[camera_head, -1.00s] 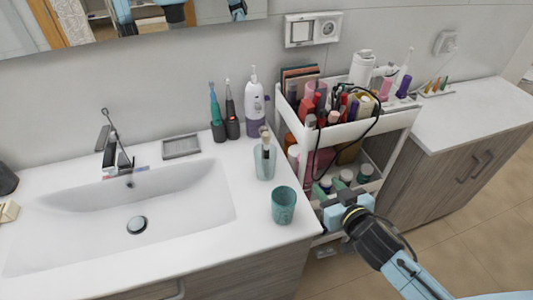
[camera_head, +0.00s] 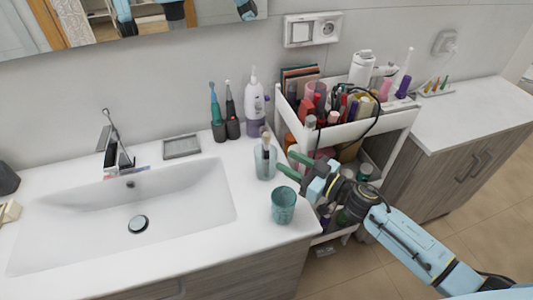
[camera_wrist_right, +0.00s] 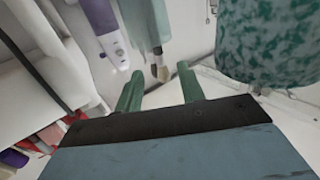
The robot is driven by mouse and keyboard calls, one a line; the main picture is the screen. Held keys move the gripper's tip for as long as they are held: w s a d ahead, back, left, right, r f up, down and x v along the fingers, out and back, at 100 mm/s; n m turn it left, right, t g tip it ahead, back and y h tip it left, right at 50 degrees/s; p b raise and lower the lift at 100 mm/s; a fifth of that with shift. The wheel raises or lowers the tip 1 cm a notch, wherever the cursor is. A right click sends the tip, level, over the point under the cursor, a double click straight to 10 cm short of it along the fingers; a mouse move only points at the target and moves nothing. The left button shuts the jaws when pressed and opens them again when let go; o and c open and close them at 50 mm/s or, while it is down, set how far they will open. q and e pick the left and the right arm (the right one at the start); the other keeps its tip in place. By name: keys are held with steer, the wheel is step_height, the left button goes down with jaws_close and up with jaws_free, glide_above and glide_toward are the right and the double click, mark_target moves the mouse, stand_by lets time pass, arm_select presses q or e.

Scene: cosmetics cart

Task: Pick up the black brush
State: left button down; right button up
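A clear glass holder (camera_head: 265,163) stands on the counter right of the sink, with brush heads showing above its rim. In the right wrist view, a brush with a tan and dark bristle tip (camera_wrist_right: 160,70) sticks out of the glass (camera_wrist_right: 147,22); its handle is mostly hidden. My right gripper (camera_head: 287,161) is open and empty, its two green fingers pointing at the glass from the right. In the right wrist view, the bristle tip appears between the fingertips of this gripper (camera_wrist_right: 160,78), with no contact visible. My left gripper is not in view.
A teal cup (camera_head: 284,206) stands just in front of the glass, close to my right gripper. A white and purple device (camera_head: 255,108) stands behind. The crowded cart (camera_head: 338,132) is right of the counter. The sink (camera_head: 130,215) is at left.

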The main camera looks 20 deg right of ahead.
mark_target(267, 156)
steer(key=shift+x, duration=3.15)
steer(key=shift+d, duration=0.15)
steer(key=shift+c, duration=0.5)
jaws_close()
